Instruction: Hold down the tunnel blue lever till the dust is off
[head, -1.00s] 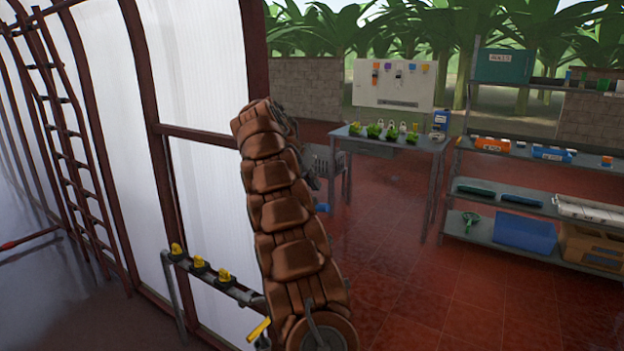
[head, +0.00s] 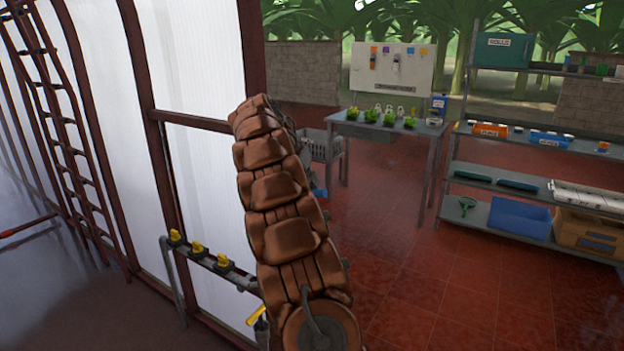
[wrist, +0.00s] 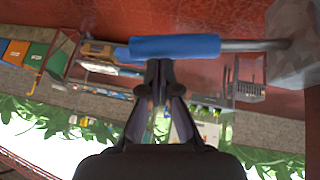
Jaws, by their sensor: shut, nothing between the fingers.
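The blue lever grip (wrist: 175,46) lies across the wrist view on a grey bar, which runs right to a pale grey block (wrist: 295,45). My gripper (wrist: 158,66) is shut and empty, its fingertips at the grip's edge in the picture. I cannot tell whether they touch it. In the head view, a small blue piece (head: 320,192) shows just right of my brown arm, which hides most of the lever and my gripper. No dust can be made out.
A pipe with several yellow valves (head: 198,249) stands by the white tunnel wall (head: 200,70) at left. A bench with green plants (head: 370,116) and a loaded shelf (head: 520,187) stand behind at right. Red tiled floor between is clear.

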